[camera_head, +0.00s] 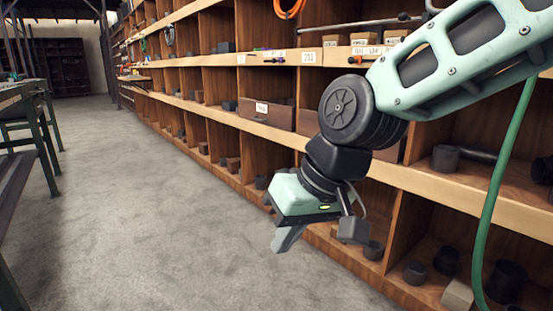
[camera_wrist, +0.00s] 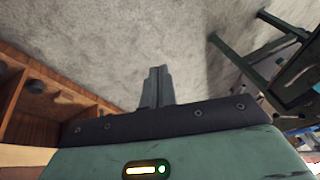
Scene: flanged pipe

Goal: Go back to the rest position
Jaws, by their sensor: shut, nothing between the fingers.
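My gripper (camera_head: 289,239) hangs from my green arm in front of the wooden shelving, over the grey floor, fingers pointing down. In the wrist view its two fingers (camera_wrist: 157,88) are together, with no gap and nothing held.
A long wooden shelf unit (camera_head: 283,127) runs along the right, its compartments holding dark pipe fittings such as a grey cylinder (camera_head: 445,158). A green hose (camera_head: 497,190) hangs at the right. Workbenches (camera_head: 30,110) stand at the left. The concrete floor (camera_head: 130,210) between is clear.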

